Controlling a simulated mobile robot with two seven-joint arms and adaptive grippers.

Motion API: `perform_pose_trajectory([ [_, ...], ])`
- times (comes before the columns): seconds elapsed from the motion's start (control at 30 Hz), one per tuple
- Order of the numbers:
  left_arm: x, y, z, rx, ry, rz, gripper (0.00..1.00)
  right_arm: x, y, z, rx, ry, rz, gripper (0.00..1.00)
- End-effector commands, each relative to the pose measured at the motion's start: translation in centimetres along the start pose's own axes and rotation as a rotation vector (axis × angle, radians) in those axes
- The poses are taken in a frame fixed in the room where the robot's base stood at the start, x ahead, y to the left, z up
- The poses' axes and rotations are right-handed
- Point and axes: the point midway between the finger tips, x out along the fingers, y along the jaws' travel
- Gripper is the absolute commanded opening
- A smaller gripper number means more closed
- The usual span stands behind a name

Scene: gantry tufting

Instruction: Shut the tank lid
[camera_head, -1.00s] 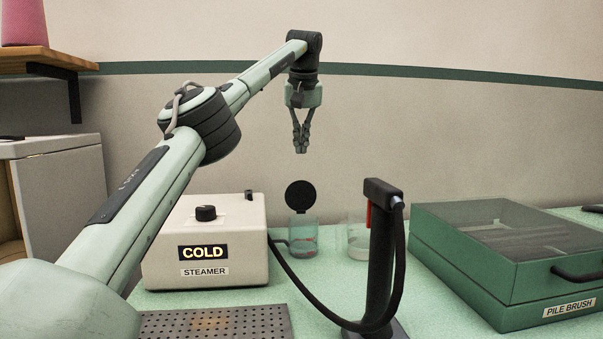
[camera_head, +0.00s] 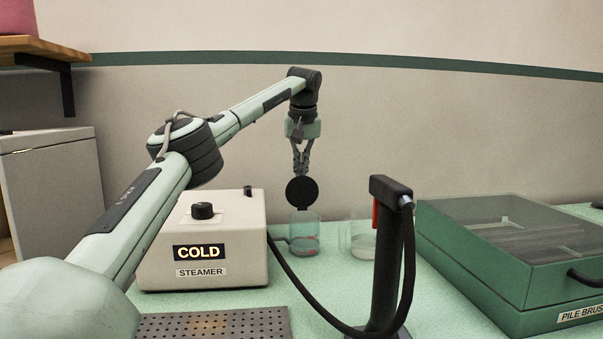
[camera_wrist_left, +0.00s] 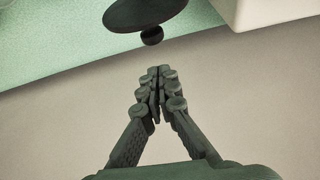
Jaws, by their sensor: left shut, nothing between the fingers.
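The tank (camera_head: 304,237) is a small clear container with reddish liquid low inside, just right of the steamer (camera_head: 203,241). Its round black lid (camera_head: 301,192) stands upright, open, at the tank's top. My left gripper (camera_head: 300,174) is shut and empty, pointing down, right at the top of the lid in the head view. In the left wrist view the dark lid (camera_wrist_left: 143,10) with its round knob (camera_wrist_left: 151,36) shows ahead of the closed fingertips (camera_wrist_left: 158,72), with a gap between. My right gripper is out of view.
The steamer reads COLD and has a black dial. A clear jar (camera_head: 361,240) stands right of the tank. A black handle on a stand (camera_head: 388,255) with a hose is in front. A green pile brush case (camera_head: 510,262) is at right, a perforated plate (camera_head: 215,324) at front.

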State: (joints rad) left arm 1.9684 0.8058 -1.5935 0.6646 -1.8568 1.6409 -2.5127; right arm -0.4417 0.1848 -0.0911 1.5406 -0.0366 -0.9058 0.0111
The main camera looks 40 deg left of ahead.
Motion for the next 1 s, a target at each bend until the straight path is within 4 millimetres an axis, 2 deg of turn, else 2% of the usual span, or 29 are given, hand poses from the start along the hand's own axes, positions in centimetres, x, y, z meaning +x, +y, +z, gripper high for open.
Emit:
perform_pose_trajectory([
  [0.2, -0.7, -0.1, 1.8, 0.001, 0.0, -0.001, 0.0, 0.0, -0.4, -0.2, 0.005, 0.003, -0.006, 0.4],
  [0.4, -1.0, -0.1, 2.7, -0.001, -0.001, -0.001, 0.0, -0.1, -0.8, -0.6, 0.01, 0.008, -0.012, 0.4],
  [0.93, -0.9, -0.3, 2.7, -0.002, 0.019, -0.003, 0.0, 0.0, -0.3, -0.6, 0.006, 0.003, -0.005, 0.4],
  [1.0, -0.8, -0.5, 2.6, 0.001, 0.042, -0.003, 0.0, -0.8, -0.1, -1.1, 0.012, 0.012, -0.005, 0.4],
])
